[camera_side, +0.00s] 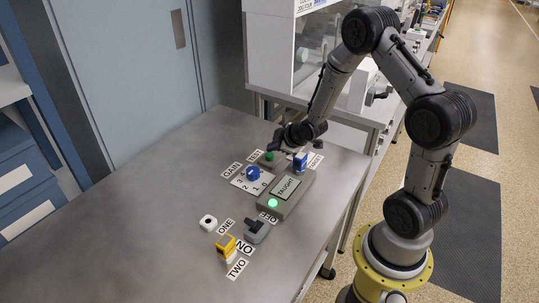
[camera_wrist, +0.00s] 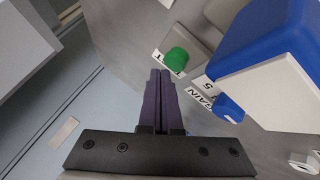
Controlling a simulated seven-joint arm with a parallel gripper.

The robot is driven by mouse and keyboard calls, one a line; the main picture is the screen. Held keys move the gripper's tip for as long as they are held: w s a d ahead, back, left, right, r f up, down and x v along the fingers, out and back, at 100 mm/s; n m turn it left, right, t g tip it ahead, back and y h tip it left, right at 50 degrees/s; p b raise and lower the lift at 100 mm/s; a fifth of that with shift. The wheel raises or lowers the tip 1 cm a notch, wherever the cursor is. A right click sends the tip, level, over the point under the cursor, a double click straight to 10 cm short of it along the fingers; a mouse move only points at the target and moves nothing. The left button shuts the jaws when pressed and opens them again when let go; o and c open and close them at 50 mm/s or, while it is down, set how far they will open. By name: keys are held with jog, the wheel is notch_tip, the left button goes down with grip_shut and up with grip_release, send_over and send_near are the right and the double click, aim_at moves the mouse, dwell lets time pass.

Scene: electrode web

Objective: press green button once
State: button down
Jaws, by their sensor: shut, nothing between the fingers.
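A green button (camera_side: 269,156) sits on a small grey box by the TEST label on the table. In the wrist view the green button (camera_wrist: 177,60) shows as a round cap, just right of my fingertips. My gripper (camera_side: 274,146) is shut and empty, its fingers pointing down close to the button. The wrist view shows the two dark fingers together (camera_wrist: 160,73). I cannot tell whether the fingers touch the button. A second green round spot (camera_side: 272,203), which looks lit, is on the grey display panel (camera_side: 297,201) nearer the front.
A blue knob (camera_side: 253,174) on a numbered GAIN dial and a blue block (camera_side: 300,162) stand close to the button. Further front are a white round piece (camera_side: 208,222), a yellow block (camera_side: 226,245) and a grey switch (camera_side: 257,231). The left of the table (camera_side: 130,215) is clear.

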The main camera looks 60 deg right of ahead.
aim_at(272, 156)
jog(key=shift+r, duration=0.25)
jog(key=shift+r, duration=2.45)
